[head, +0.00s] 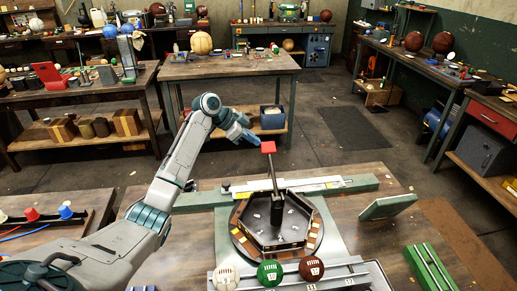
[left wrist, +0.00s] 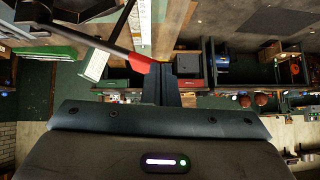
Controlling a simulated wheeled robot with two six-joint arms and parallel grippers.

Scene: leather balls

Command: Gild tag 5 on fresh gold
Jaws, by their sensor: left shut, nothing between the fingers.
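A dark hexagonal device (head: 275,248) stands on the bench on a round base with gold-coloured patches (head: 313,240) around its rim. A dark lever rises from it to a red square head (head: 268,147). My left gripper (head: 250,138) is shut and empty, close to the left of the red head. The left wrist view shows its fingers (left wrist: 160,82) beside the red head (left wrist: 138,62); whether they touch I cannot tell. Small marked tags lie inside the hexagon; their numbers are too small to read. My right gripper is not in view.
A white ball (head: 226,279), a green ball (head: 270,272) and a brown ball (head: 311,268) sit in a rack at the front. A tilted green panel (head: 388,205) and a green rack (head: 430,268) are at right. Red and blue knobs (head: 32,213) are at left.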

